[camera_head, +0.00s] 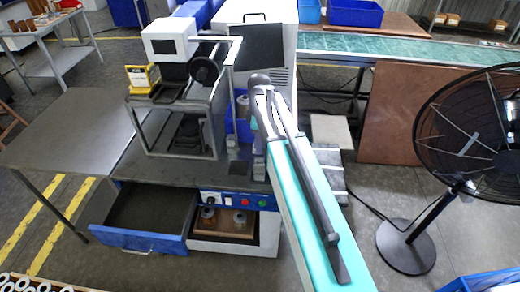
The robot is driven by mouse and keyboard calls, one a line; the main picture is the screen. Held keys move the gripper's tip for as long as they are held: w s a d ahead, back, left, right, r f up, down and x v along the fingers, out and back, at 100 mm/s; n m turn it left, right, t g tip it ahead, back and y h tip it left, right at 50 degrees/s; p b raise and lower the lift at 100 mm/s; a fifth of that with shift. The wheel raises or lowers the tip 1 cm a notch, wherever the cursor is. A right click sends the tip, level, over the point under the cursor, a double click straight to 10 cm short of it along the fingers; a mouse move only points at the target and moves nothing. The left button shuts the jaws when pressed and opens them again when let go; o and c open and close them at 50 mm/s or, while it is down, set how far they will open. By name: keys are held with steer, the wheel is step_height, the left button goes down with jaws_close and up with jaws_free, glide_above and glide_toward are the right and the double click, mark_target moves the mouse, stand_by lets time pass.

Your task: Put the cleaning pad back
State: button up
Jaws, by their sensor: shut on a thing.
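My gripper (259,168) is small and dark in the head camera view, low over the bench top behind my teal arm. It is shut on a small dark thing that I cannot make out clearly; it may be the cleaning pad. My arm hides part of this area. A dark flat patch (237,169) shows on the bench top just left of my gripper. I cannot tell whether it is a pad or a resting place. The blue-fronted drawer (142,239) at the lower left of the bench is pulled open, and its dark floor looks empty.
A metal-framed machine (180,130) stands on the bench. Below the bench top is a button panel (235,200) and an open compartment (275,236) with several cylindrical parts. A black pedestal fan (470,130) stands at the right. A grey side table (75,130) adjoins the left.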

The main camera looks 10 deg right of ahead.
steer(key=shift+f+p, duration=0.5)
steer(key=shift+f, duration=1.4)
steer(key=shift+f, duration=0.1)
steer(key=o, duration=1)
steer(key=shift+r+b, duration=1.45)
steer(key=shift+r, duration=4.7)
steer(key=shift+r, duration=0.1)
